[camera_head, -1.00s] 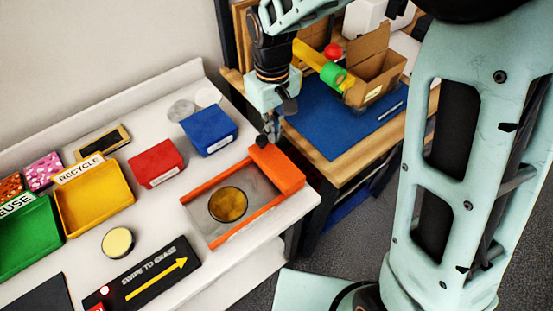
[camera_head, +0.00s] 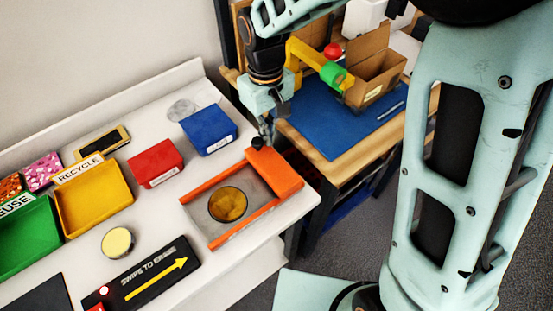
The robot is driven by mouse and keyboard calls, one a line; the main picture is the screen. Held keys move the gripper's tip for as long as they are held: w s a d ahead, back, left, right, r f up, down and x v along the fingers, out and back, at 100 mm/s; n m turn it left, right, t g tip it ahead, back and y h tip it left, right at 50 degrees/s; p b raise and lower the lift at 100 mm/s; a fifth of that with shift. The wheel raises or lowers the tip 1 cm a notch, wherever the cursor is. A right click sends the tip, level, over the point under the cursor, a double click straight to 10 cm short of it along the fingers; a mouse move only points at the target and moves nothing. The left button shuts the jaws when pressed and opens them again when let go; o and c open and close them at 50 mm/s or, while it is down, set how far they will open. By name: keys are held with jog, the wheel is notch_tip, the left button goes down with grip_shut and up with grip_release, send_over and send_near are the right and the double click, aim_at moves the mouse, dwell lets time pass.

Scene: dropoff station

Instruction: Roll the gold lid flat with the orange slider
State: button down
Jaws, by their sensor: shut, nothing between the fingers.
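The gold lid (camera_head: 228,204) is a round disc lying on the grey bed of a tray with orange side rails (camera_head: 245,228). The orange slider (camera_head: 276,173) is a block across the right end of that tray, apart from the lid. My gripper (camera_head: 261,143) is shut and empty, pointing down at the slider's upper left end. Its tips are at or just above the slider and the rail corner; I cannot tell whether they touch.
A blue box (camera_head: 209,131) and a red box (camera_head: 156,164) stand behind the tray. A yellow RECYCLE bin (camera_head: 95,212), a green bin (camera_head: 28,240), a pale round lid (camera_head: 117,242) and a black swipe panel (camera_head: 150,275) lie to the left. A wooden table (camera_head: 345,167) stands right.

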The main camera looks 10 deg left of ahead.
jog(key=shift+s+a+b, duration=0.25)
jog(key=shift+s+a, duration=1.35)
jog(key=shift+s, duration=0.3)
jog(key=shift+s+a+b, duration=0.3)
jog(key=shift+s+a, duration=1.35)
jog(key=shift+s, duration=0.25)
jog(key=shift+s+a+b, duration=0.25)
jog(key=shift+s+a, duration=1.35)
jog(key=shift+s, duration=0.3)
jog(key=shift+w+d, duration=0.4)
jog(key=shift+w, duration=0.1)
notch_tip(320, 180, up, 7)
jog(key=p, duration=0.5)
jog(key=shift+w, duration=0.1)
